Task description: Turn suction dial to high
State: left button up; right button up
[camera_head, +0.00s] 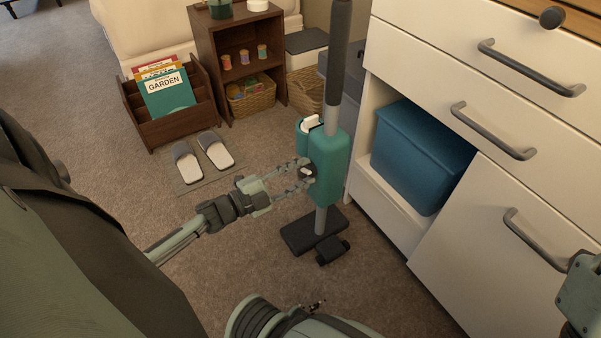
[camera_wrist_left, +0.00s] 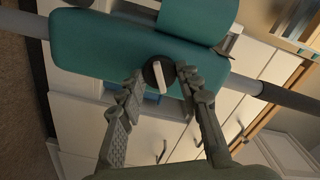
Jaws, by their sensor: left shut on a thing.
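The teal stick vacuum (camera_head: 328,170) stands upright beside the white cabinet, with a grey pole and a dark floor head. Its suction dial (camera_head: 306,172) is a small dark round knob with a white bar, on the body's side facing my left arm. My left gripper (camera_head: 303,173) is shut on the dial. In the left wrist view the dial (camera_wrist_left: 159,73) sits between the two fingertips, and its white bar runs nearly upright with a slight tilt. No dial markings are readable. My right gripper does not show clearly; only a piece of my arm is at the right edge.
The white cabinet with grey handles (camera_head: 497,132) stands close on the right, with a blue bin (camera_head: 420,155) in its opening. Slippers (camera_head: 202,158) on a mat, a magazine rack (camera_head: 160,105) and a brown shelf (camera_head: 235,55) are behind.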

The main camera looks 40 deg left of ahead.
pick_arm(q)
jog(key=o, duration=1.2)
jog(key=v, duration=1.2)
